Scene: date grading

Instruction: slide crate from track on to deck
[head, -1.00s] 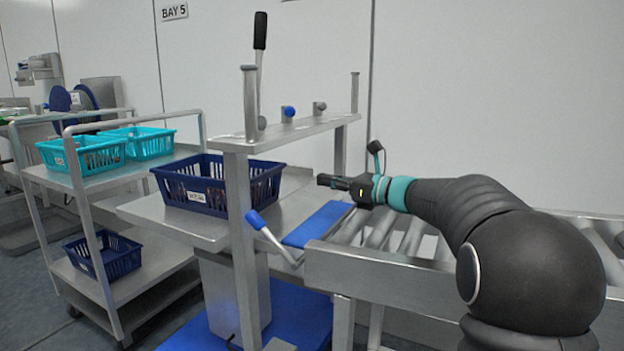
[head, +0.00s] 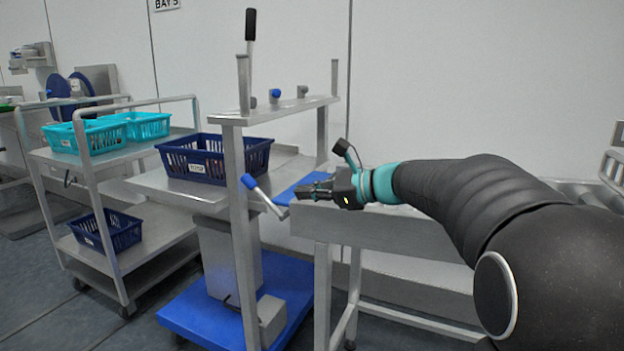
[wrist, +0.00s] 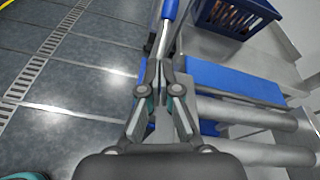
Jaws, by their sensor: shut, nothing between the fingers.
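A dark blue crate (head: 216,160) with a small label sits on the grey metal deck (head: 172,188), behind the upright post of the frame. The crate also shows at the top of the wrist view (wrist: 232,22). The roller track (wrist: 255,112) ends at a blue plate (wrist: 234,80) beside the deck. My gripper (head: 303,192) is shut and empty at the track's end, apart from the crate. In the wrist view its fingertips (wrist: 159,66) point towards a blue-handled lever (wrist: 167,28), close to its metal rod; I cannot tell whether they touch it.
A metal cart (head: 85,157) on the left carries turquoise crates (head: 88,137) above and another dark blue crate (head: 106,236) below. A frame post (head: 238,235) and a tall black-handled lever (head: 250,25) stand near the deck. Floor shows left of the gripper in the wrist view.

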